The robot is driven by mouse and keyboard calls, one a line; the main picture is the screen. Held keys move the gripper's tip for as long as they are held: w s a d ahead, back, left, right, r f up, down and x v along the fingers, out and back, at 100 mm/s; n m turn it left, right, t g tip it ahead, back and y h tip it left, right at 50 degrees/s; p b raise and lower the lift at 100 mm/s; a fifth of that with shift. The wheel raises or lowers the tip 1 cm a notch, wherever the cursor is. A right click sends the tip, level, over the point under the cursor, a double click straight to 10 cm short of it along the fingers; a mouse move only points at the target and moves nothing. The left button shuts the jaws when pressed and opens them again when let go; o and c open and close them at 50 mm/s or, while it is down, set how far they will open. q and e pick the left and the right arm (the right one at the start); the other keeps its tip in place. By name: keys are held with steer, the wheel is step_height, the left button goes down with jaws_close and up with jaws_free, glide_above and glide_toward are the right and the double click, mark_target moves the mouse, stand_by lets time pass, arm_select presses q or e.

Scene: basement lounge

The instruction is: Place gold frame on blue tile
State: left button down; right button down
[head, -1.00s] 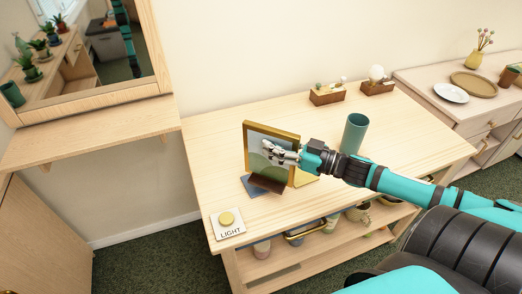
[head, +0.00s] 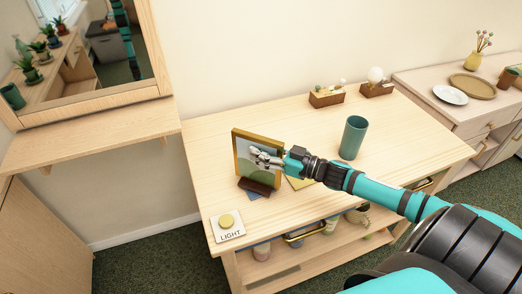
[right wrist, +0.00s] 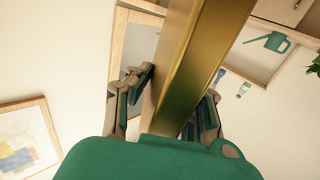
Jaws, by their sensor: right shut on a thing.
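The gold frame (head: 258,135) is upright and slightly turned, with a picture inside, above the front left part of the table. My right gripper (head: 265,157) is shut on its right side. In the right wrist view, the frame's gold edge (right wrist: 205,60) lies between the two fingers (right wrist: 180,84). The blue tile (head: 254,195) shows only as a small piece below the frame; the rest is hidden. A dark brown piece (head: 255,187) at the frame's foot covers part of it. I cannot tell whether the frame touches the tile. My left gripper is not in view.
A yellow tile (head: 299,184) lies right of the frame, partly under my arm. A teal cup (head: 353,138) stands behind my arm. A LIGHT button (head: 227,223) sits at the front left corner. Two small wooden boxes (head: 327,97) (head: 377,89) stand at the back edge.

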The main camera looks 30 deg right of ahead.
steer(key=c, duration=1.2)
jaws_free()
steer(key=shift+f, duration=0.1)
steer(key=v, duration=1.2)
steer(key=shift+s+b, duration=0.1)
steer(key=shift+b, duration=0.2)
